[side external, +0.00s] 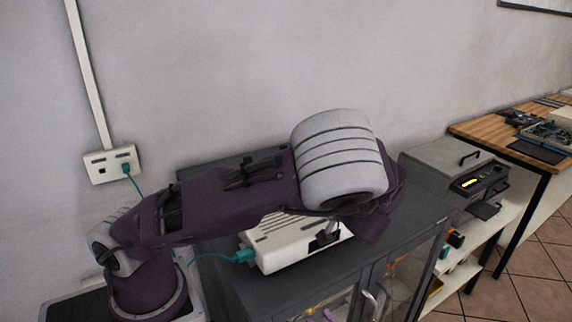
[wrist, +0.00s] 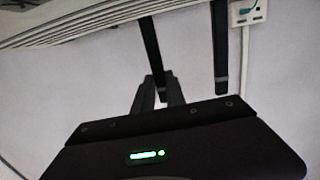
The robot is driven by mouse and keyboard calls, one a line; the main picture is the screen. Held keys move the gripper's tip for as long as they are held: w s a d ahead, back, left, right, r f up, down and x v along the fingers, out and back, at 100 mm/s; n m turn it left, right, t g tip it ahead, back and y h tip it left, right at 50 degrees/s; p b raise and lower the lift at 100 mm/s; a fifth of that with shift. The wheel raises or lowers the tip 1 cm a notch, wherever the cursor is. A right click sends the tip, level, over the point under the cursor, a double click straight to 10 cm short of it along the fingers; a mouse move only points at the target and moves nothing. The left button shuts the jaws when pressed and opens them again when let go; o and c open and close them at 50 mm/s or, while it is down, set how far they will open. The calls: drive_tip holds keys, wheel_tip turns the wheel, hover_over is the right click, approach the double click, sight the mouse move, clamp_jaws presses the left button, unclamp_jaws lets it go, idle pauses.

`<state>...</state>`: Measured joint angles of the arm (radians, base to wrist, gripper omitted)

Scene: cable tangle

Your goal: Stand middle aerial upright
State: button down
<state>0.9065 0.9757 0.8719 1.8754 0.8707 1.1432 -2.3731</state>
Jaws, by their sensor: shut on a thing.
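The white router (side external: 290,247) sits on the dark cabinet top, partly hidden under my arm, with a teal cable plugged into its left end. In the wrist view its vented casing (wrist: 85,22) crosses the top left. A black aerial (wrist: 151,45), which looks like the middle one, runs down the picture from the casing to my gripper (wrist: 160,90). My gripper is shut on that aerial near its tip. A second black aerial (wrist: 221,50) hangs straight in the picture to the right, apart from the fingers. A third aerial cannot be made out. The side view mostly hides my gripper.
A wall socket (side external: 110,164) with a teal plug is at the left and also shows in the wrist view (wrist: 248,12). The wall rises close behind the cabinet (side external: 408,225). A grey device (side external: 450,165) stands right of the cabinet, with a wooden bench (side external: 490,128) beyond.

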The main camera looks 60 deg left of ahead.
drive_tip(key=shift+d+f+y, duration=0.1)
drive_tip(key=shift+d+y, duration=0.2)
drive_tip(key=shift+d, duration=0.05)
drive_tip(key=shift+f, duration=0.1)
drive_tip(key=c, duration=1.4)
unclamp_jaws()
drive_tip(key=shift+o, duration=0.2)
drive_tip(key=shift+d, duration=0.1)
drive_tip(key=d, duration=0.7)
